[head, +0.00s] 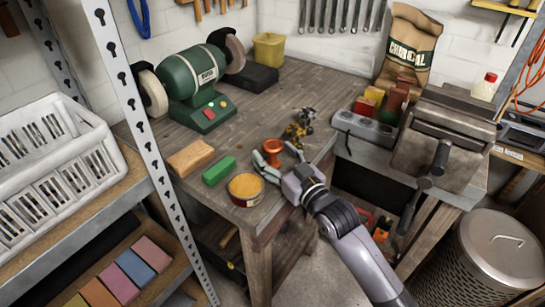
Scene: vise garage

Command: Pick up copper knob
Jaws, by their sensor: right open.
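The copper knob (272,147) is a small orange-copper piece with a wide top. It stands on the wooden workbench (255,120) near its front right corner. My right gripper (277,156) reaches in from the lower right and is open. Its fingers show at the near side of the knob, one to the left and one to the right of it. I cannot tell whether either finger touches the knob. The knob's lower part is partly hidden by the fingers. My left gripper is not in view.
A round tin (246,198), a green block (219,171) and a tan block (190,158) lie left of the gripper. A brass-and-black item (299,124) lies just behind the knob.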

